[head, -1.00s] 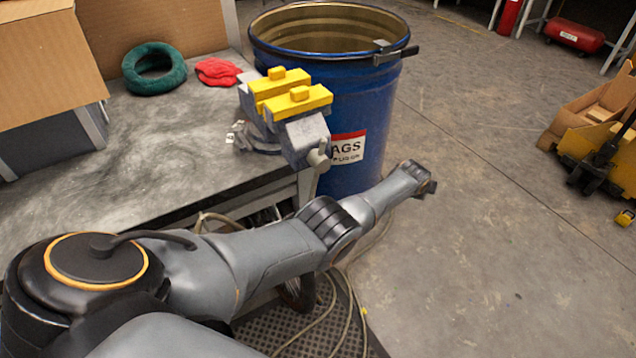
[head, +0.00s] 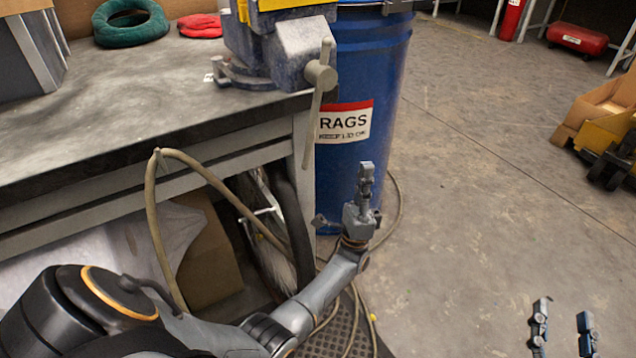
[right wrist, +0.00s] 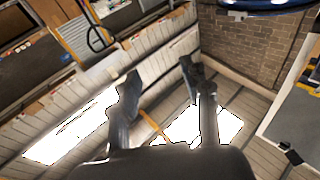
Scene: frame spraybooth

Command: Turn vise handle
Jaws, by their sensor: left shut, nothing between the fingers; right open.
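The vise (head: 303,52) is grey with yellow jaw covers and is mounted at the bench corner, in the upper middle of the head view. Its handle (head: 316,105) is a grey bar through a round screw head, tilted slightly from vertical. My left gripper (head: 366,172) is shut and empty, pointing up, below and to the right of the handle and apart from it. My right gripper (head: 562,312) is open and empty at the lower right, far from the vise. In the right wrist view its two fingers (right wrist: 160,85) stand apart with nothing between them.
A blue rags drum (head: 385,95) stands right behind the vise. A green ring (head: 130,32) and a red cloth (head: 200,25) lie on the bench (head: 130,100). A hose (head: 150,215) loops below the bench edge.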

